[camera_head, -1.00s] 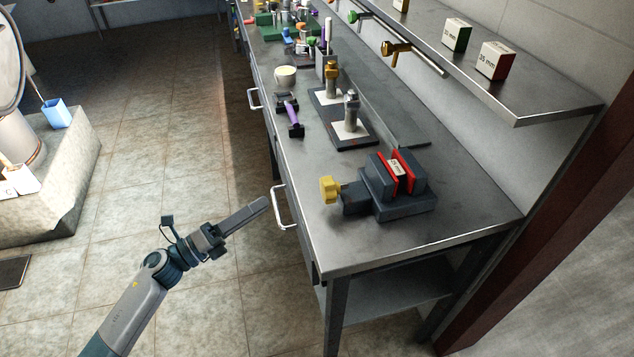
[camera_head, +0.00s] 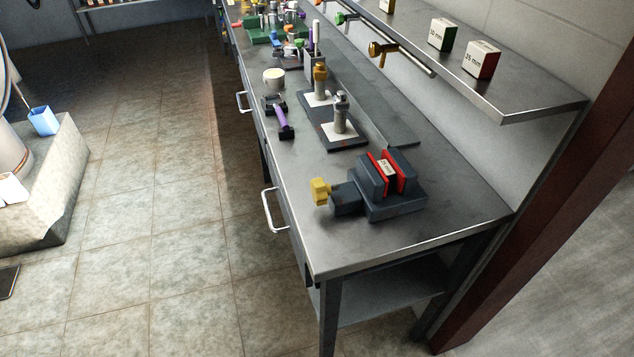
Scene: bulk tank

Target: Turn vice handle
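The vice (camera_head: 393,206) is dark blue-grey with red jaw faces and sits near the front end of the metal workbench (camera_head: 350,255). Its yellow handle (camera_head: 321,191) sticks out from the left side, close to the bench's left edge. A small white block (camera_head: 387,167) with printed text sits between the red jaws. Neither of my grippers shows in the head view now. Nothing touches the handle.
A purple-handled tool (camera_head: 281,117), a white cup (camera_head: 274,79) and two bolts on dark plates (camera_head: 340,115) stand farther back. A shelf (camera_head: 500,100) with labelled boxes overhangs the right. Drawer pulls (camera_head: 270,211) stick out on the left. Floor there is clear.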

